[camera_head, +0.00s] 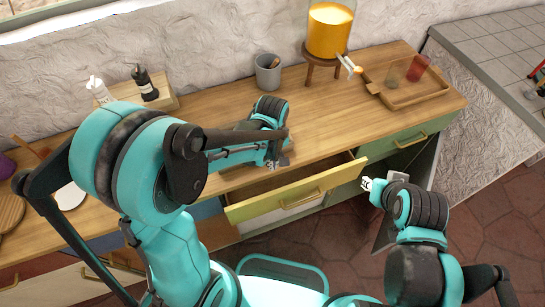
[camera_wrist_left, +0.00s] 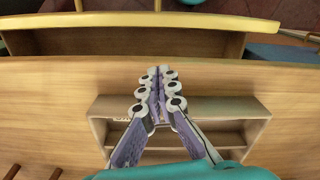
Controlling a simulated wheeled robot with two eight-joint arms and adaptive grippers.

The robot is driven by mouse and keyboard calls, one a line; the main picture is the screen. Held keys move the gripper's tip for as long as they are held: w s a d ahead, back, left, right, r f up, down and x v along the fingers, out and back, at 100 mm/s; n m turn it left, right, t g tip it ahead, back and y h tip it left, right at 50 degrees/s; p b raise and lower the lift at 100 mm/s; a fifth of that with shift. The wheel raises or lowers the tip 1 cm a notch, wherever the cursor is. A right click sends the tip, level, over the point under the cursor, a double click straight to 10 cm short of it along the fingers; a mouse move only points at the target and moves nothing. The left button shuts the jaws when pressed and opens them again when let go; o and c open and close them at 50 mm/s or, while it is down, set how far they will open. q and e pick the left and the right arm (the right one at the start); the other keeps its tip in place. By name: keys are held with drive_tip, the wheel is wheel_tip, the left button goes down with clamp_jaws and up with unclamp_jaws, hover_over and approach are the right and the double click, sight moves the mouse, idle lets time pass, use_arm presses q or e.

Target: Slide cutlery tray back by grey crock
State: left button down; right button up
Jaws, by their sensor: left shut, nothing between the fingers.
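The wooden cutlery tray (camera_wrist_left: 262,108), with divided compartments, lies on the counter in the left wrist view. In the head view it is mostly hidden by my left arm. My left gripper (camera_wrist_left: 160,75) is shut and empty; its fingertips are by the tray's drawer-side edge, and I cannot tell whether they touch it. In the head view, the left gripper (camera_head: 277,162) is low over the counter near the front edge. The grey crock (camera_head: 268,75) stands at the back by the wall. My right gripper (camera_head: 368,184) is right of the open drawer; its finger state is unclear.
A drawer with a yellow front (camera_head: 290,196) is pulled out below the counter. An orange-filled dispenser (camera_head: 330,30) on a wooden stand is right of the crock. A wooden tray (camera_head: 415,92) with cups is at the right, and a bottle rack (camera_head: 160,100) at the left.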

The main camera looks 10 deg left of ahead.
use_arm(q)
wheel_tip(320, 180, down, 2)
drive_tip(key=shift+w+a+f, duration=0.1)
drive_tip(key=shift+w+a+r+b, duration=0.3)
drive_tip(key=shift+w+a+b, duration=0.1)
drive_tip(key=shift+w+a, duration=0.55)
drive_tip(key=shift+w+a+r, duration=0.1)
drive_tip(key=shift+w+a, duration=0.2)
drive_tip(key=shift+a, duration=0.15)
drive_tip(key=shift+w+a, duration=0.15)
drive_tip(key=w+a, duration=0.3)
drive_tip(key=a, duration=0.1)
drive_tip(key=w+a, duration=0.8)
drive_tip(key=shift+a, duration=0.1)
